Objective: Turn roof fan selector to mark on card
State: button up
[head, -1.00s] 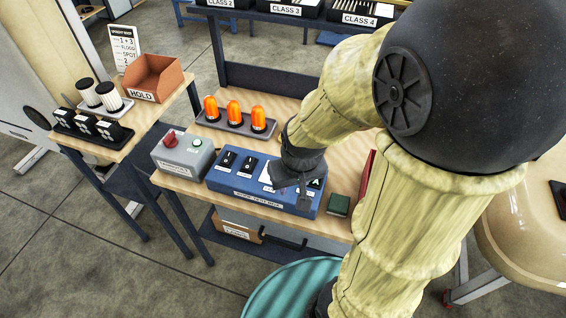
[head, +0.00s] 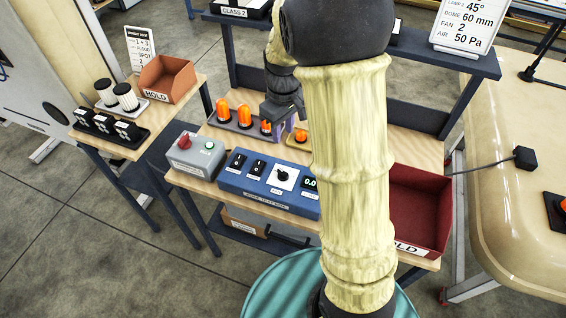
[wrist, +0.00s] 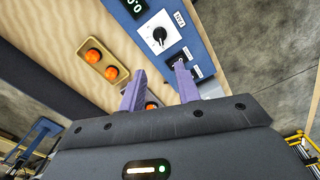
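The fan selector is a white dial with a black knob (head: 284,177) on the blue test box (head: 240,183). It also shows in the wrist view (wrist: 160,37), label beside it; its exact pointer setting is too small to read. The card (head: 466,25) stands at the upper right and reads "FAN 2" among other lines. My gripper (head: 287,130) is above the bench behind the box, near the orange lamps. In the wrist view its purple fingers (wrist: 160,70) are apart with nothing held, and the dial lies beyond the fingertips, not touched.
Orange lamps (head: 222,109) stand on a tray behind the box. A red HOLD bin (head: 420,205) is at right, beyond my arm. The box has switches and a display (head: 310,184).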

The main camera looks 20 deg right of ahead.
aim_at(283, 172)
dwell(0.3)
notch_tip(283, 172, down, 17)
jog(key=shift+f+p, duration=0.2)
jog(key=shift+p, duration=0.9)
jog(key=shift+c, duration=0.2)
grip_shut()
